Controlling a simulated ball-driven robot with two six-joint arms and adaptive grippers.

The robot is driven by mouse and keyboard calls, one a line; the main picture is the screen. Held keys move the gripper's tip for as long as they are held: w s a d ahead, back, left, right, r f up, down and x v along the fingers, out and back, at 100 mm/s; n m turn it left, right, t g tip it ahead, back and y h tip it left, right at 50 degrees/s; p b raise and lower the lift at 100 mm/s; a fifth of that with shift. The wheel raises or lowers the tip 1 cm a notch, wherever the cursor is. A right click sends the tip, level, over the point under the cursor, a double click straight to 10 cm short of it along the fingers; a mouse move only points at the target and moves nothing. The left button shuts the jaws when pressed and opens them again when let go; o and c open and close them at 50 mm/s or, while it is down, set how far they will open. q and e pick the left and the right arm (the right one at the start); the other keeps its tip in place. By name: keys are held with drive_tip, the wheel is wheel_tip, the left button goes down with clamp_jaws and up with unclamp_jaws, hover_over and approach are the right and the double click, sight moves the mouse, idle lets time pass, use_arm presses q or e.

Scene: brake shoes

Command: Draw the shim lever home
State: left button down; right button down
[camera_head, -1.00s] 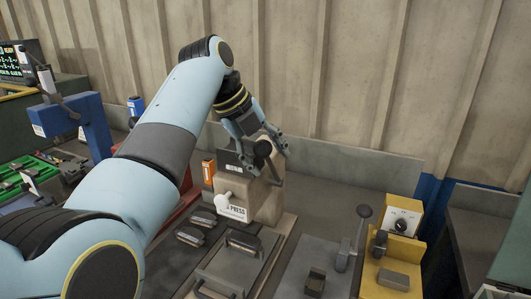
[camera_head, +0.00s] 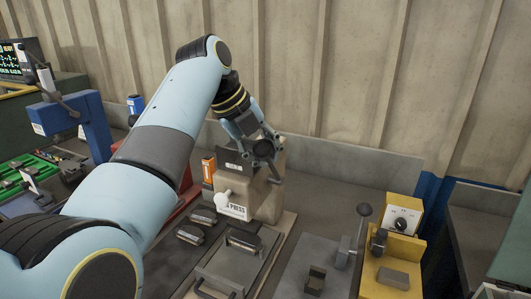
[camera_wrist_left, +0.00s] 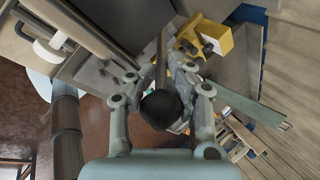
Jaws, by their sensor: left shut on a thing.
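The beige press (camera_head: 262,197), with a label ending in PRESS, stands at mid bench in the head view. Its lever (camera_head: 273,172) ends in a black ball knob (camera_head: 264,149) above the press's upper part. My left gripper (camera_head: 262,146) reaches down from above and is shut on this knob. In the left wrist view the knob (camera_wrist_left: 161,109) sits between the two fingers, and the lever rod (camera_wrist_left: 162,65) runs away from it. The finger contact is partly hidden in the head view. My right gripper is not in view.
Several brake pads (camera_head: 191,235) lie before the press. An orange box (camera_head: 208,168) stands left of it. A wall rises behind the bench.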

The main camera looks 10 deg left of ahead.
use_arm(q)
drive_tip(key=shift+s+a+f, duration=0.2)
drive_tip(key=shift+s+f, duration=0.45)
drive_tip(key=shift+f, duration=0.15)
drive_tip(key=c, duration=1.5)
unclamp_jaws()
drive_tip(key=shift+c, duration=0.2)
drive_tip(key=o, duration=0.6)
drive_tip(key=shift+r, duration=0.25)
drive_tip(key=shift+c, duration=0.2)
drive_tip(key=shift+w, duration=0.1)
drive_tip(key=shift+r, duration=0.1)
drive_tip(key=shift+a+r, duration=0.15)
drive_tip(key=shift+r, duration=0.2)
drive_tip(key=v, duration=1.1)
